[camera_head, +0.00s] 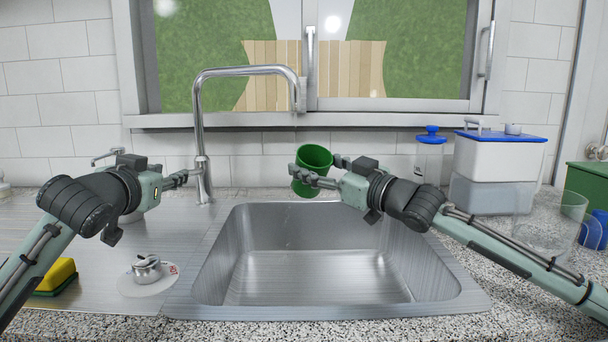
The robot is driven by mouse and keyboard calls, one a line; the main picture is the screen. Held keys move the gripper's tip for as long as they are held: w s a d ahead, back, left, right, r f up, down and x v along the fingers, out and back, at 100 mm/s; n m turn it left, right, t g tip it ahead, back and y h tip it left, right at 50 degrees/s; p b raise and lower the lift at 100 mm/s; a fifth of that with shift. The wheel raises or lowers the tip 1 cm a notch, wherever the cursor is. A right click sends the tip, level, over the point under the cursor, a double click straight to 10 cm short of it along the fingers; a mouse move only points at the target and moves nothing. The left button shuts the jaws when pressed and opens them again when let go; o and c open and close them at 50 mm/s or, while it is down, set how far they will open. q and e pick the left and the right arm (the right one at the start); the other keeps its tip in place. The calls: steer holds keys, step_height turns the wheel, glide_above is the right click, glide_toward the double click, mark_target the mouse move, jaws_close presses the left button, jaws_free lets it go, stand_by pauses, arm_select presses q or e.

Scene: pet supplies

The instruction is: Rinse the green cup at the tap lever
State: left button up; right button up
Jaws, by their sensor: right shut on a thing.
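The green cup (316,156) is held tilted over the back of the sink, beneath the tap's spout end. My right gripper (311,174) is shut on the green cup; its fingers hide part of the cup's side. The steel tap (198,125) rises behind the sink and arches right, its outlet above the cup. No water stream is clearly visible. My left gripper (184,178) is beside the tap's lower body, at its left. Its fingertips look close together, but their opening is unclear. The tap lever is not clearly visible there; the gripper may hide it.
The steel sink basin (310,270) is empty below the cup. A yellow and green sponge (58,275) and a small metal drain piece (147,268) lie at left. A blue-lidded container (497,165), a clear glass vessel (550,225) and a green box (588,183) stand at right.

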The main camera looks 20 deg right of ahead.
arm_select(q)
steer(key=c, duration=0.4)
steer(key=r, duration=0.1)
steer(key=w+a+r+n, duration=0.1)
steer(key=r, duration=0.1)
steer(key=r+n+y, duration=0.1)
steer(key=shift+w+a+r+g, duration=0.2)
steer(key=shift+w+a+g, duration=0.1)
jaws_close()
step_height(320, 180, up, 4)
steer(key=n+g, duration=0.2)
glide_above(190, 173)
steer(key=a, duration=0.2)
step_height(190, 173, down, 4)
steer(key=shift+s+f+g, duration=0.15)
steer(key=shift+f+g, duration=0.05)
steer(key=shift+f, duration=0.45)
steer(key=shift+s+f+g, duration=0.15)
steer(key=shift+f+g, duration=0.05)
steer(key=shift+f, duration=0.4)
steer(key=shift+s+d+f, duration=0.15)
steer(key=shift+s+f, duration=0.05)
steer(key=shift+f, duration=0.45)
